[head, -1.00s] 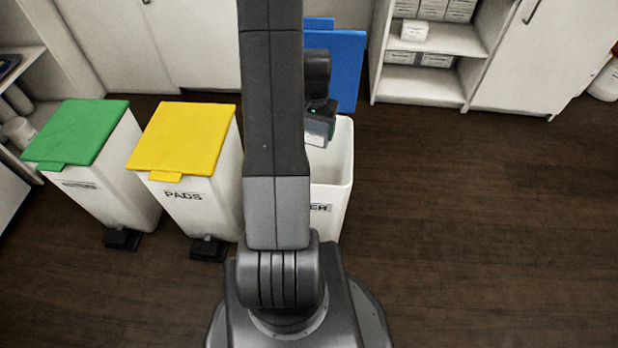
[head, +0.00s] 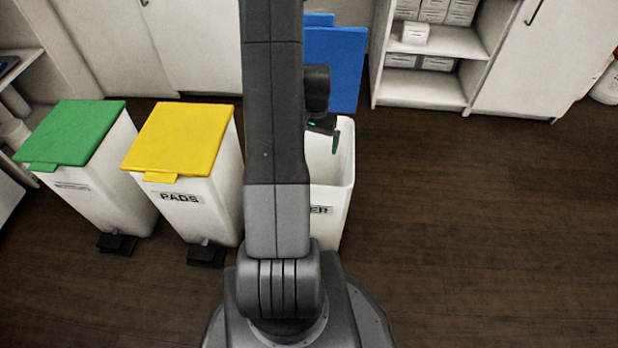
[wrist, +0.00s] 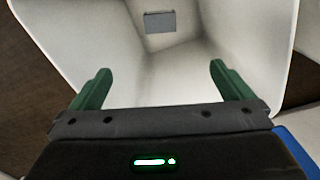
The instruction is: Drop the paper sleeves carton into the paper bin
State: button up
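The paper bin (head: 335,205) is white with its blue lid (head: 338,65) standing open behind it. My arm hides its left part, and only "ER" of its label shows. My gripper (head: 325,130) is over the bin's open mouth. In the wrist view my gripper (wrist: 160,68) is open, its two green fingers wide apart with nothing between them. Below it, inside the bin (wrist: 225,75), lies a small grey rectangular box (wrist: 160,21), which appears to be the paper sleeves carton, apart from the fingers.
A yellow-lidded bin (head: 180,140) labelled PADS and a green-lidded bin (head: 75,135) stand to the left, both closed. A shelf unit (head: 420,90) with several white boxes stands at the back right. The dark floor (head: 470,220) to the right is clear.

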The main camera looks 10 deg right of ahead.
notch_tip(320, 180, up, 14)
jog(key=p, duration=0.3)
jog(key=shift+p, duration=0.4)
jog(key=shift+f, duration=0.15)
notch_tip(320, 180, down, 14)
jog(key=b, duration=0.4)
jog(key=shift+r+p, duration=1.95)
jog(key=shift+r, duration=0.8)
jog(key=shift+f, duration=0.1)
